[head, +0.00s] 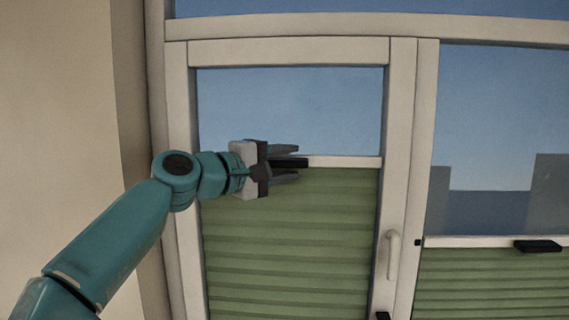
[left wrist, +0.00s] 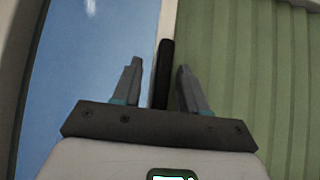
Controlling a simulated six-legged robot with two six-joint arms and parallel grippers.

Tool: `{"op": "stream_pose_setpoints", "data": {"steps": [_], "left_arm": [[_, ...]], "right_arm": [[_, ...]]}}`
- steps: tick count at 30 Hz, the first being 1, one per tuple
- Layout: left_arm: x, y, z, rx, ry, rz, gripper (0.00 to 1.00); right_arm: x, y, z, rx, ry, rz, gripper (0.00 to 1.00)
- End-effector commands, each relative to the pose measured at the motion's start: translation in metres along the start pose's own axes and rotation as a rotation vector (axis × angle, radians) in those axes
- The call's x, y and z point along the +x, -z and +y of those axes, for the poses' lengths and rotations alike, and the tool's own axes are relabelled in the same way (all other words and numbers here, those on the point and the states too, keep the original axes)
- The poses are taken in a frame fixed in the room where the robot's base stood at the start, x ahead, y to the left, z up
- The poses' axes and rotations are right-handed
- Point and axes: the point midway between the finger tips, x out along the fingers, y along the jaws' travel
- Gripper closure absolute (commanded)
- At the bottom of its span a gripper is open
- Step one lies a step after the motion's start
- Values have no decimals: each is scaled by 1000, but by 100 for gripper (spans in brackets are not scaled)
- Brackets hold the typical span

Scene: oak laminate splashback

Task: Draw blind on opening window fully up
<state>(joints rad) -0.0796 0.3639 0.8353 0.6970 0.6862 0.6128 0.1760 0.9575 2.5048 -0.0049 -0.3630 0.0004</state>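The green pleated blind (head: 290,240) hangs in the left, opening window, with its pale top rail (head: 345,162) a little above mid-height and clear glass above it. A black handle (head: 290,163) sits on that rail. My left gripper (head: 297,163) is open, with one finger above the handle and one below. In the left wrist view, the black handle (left wrist: 164,75) stands between the two fingers of the gripper (left wrist: 160,66), with gaps on both sides. The blind's folds (left wrist: 250,80) fill the right of that view. My right gripper is not in view.
The opening window's frame (head: 400,130) has a white window handle (head: 393,255) low on its right side. A second green blind (head: 490,280) with a black handle (head: 537,246) hangs lower in the right window. A beige wall (head: 70,120) is at left.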

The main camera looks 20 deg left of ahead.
Motion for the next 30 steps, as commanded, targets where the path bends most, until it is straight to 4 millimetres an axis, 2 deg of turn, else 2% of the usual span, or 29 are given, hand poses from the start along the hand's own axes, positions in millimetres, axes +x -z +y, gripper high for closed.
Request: {"op": "stream_pose_setpoints", "data": {"steps": [4,7,15,21,24,30], "left_arm": [[-7,0,-2,0,0,1,57],[-24,0,-4,2,-1,2,57],[-95,0,-4,1,-3,4,57],[-139,-1,-3,2,-1,3,57],[-153,-1,-1,1,-1,3,57],[-164,-2,0,1,-1,0,57]], "right_arm": [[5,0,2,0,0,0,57],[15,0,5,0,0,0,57],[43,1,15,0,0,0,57],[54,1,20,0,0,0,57],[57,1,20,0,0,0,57],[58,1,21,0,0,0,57]]}}
